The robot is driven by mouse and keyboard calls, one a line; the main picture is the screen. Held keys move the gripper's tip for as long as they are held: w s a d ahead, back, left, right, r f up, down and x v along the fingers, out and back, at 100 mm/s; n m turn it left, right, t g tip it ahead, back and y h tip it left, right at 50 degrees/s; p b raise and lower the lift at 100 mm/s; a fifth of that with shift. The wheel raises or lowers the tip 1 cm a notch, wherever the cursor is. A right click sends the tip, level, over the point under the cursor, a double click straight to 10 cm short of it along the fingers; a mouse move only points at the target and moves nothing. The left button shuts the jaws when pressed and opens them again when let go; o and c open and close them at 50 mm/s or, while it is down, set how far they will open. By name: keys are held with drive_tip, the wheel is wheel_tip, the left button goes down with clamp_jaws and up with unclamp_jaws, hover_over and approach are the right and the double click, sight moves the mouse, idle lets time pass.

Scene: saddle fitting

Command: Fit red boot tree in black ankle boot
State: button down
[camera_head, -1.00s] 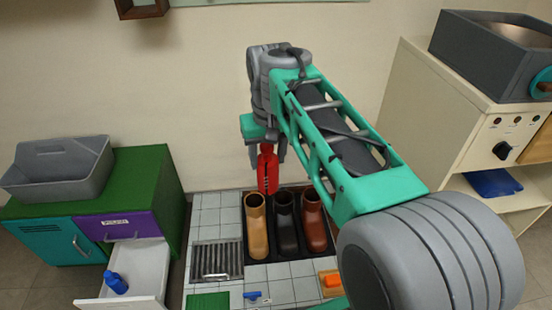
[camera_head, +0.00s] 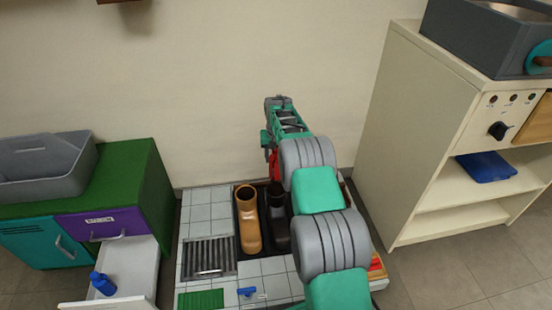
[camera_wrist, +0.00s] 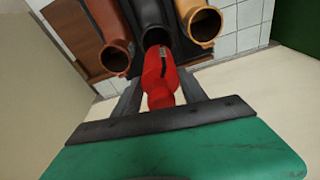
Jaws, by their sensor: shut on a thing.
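My gripper (camera_wrist: 160,82) is shut on the red boot tree (camera_wrist: 158,70), with a dark finger on each side of it. In the head view a small red part of the boot tree (camera_head: 274,166) shows beside my arm, above the black ankle boot (camera_head: 279,222). In the wrist view the boot tree's far end overlaps the opening of the black boot (camera_wrist: 153,32); I cannot tell whether it is inside or just over it. The black boot stands upright, partly hidden by my arm in the head view.
A tan boot (camera_head: 248,222) stands left of the black one. A red-brown boot (camera_wrist: 108,45) flanks its other side. A grey grate (camera_head: 209,257), a blue item (camera_head: 247,292) and an open drawer (camera_head: 135,270) holding a blue bottle (camera_head: 103,284) are nearby.

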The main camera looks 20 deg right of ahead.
sight(276, 165)
drive_tip(key=shift+f+b, duration=2.1)
drive_tip(key=shift+f, duration=1.1)
wheel_tip(276, 165, down, 7)
drive_tip(key=b, duration=0.3)
drive_tip(key=c, duration=0.6)
unclamp_jaws()
drive_tip(key=shift+s, duration=0.1)
drive_tip(key=shift+o, duration=0.2)
drive_tip(key=shift+r+p, duration=2.55)
drive_tip(key=shift+r, duration=2.05)
